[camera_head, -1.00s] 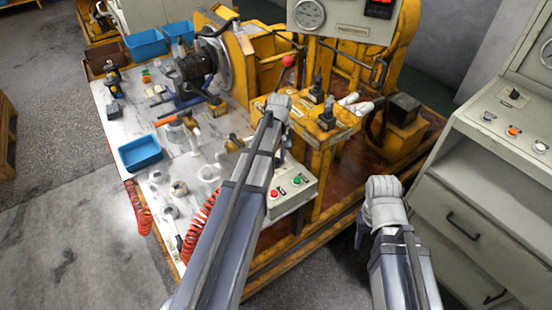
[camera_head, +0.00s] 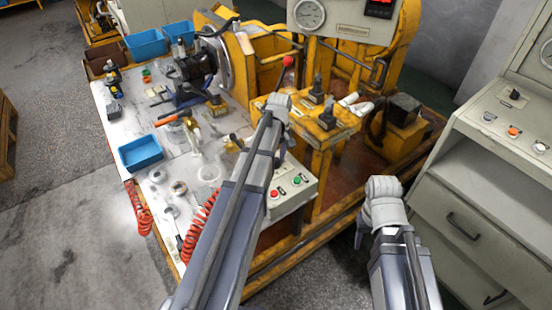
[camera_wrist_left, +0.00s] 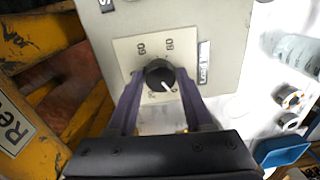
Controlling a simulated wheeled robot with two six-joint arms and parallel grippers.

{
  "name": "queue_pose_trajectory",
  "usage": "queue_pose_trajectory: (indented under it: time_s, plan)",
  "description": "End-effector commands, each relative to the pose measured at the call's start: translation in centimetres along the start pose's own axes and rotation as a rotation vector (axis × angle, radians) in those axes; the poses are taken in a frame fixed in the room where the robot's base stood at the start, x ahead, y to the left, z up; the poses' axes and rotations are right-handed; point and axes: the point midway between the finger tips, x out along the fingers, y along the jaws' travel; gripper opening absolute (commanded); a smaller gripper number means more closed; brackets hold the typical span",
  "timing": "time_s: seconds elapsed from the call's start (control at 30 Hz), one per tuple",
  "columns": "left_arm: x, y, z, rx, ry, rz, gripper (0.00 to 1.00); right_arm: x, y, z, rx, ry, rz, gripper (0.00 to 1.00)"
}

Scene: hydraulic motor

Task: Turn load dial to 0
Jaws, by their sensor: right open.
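The load dial (camera_wrist_left: 157,77) is a round black knob with a white pointer mark, on a pale square scale plate (camera_wrist_left: 128,50) that shows 60 and 80. The mark points to the lower right in the left wrist view. My left gripper (camera_wrist_left: 159,73) has one dark finger on each side of the knob, and both fingertips appear to touch it. A label reading Load (camera_wrist_left: 203,63) is beside the plate. In the head view my left arm hides the dial and its own fingertips. My right gripper (camera_head: 362,233) hangs low at the right, mostly hidden by its wrist, apart from everything.
A control box with red and green buttons (camera_head: 292,190) is beside my left forearm. A red-knobbed lever (camera_head: 287,62) rises just beyond my left wrist. Blue bins (camera_head: 140,153) and small parts fill the workbench. A grey cabinet (camera_head: 475,185) stands right of my right arm.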

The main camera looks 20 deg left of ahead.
Motion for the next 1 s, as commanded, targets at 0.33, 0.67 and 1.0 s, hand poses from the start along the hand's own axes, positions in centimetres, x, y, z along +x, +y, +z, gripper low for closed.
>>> queue_pose_trajectory:
  time_s: [0.33, 0.67, 1.0]
  plan:
    - [0.0, 0.0, 0.0, 0.002, 0.0, 0.0, 0.76, 0.0, 0.0, 0.0, 0.0, 0.0, 0.0, 0.5]
    - [-1.0, 0.0, 0.0, 0.002, 0.0, 0.0, 0.76, -1.0, 0.1, 0.1, 0.0, 0.0, 0.0, 0.5]
    - [-5.1, 0.0, 0.0, 0.002, 0.0, 0.0, 0.76, -5.1, 0.5, 0.3, 0.0, 0.0, 0.0, 0.5]
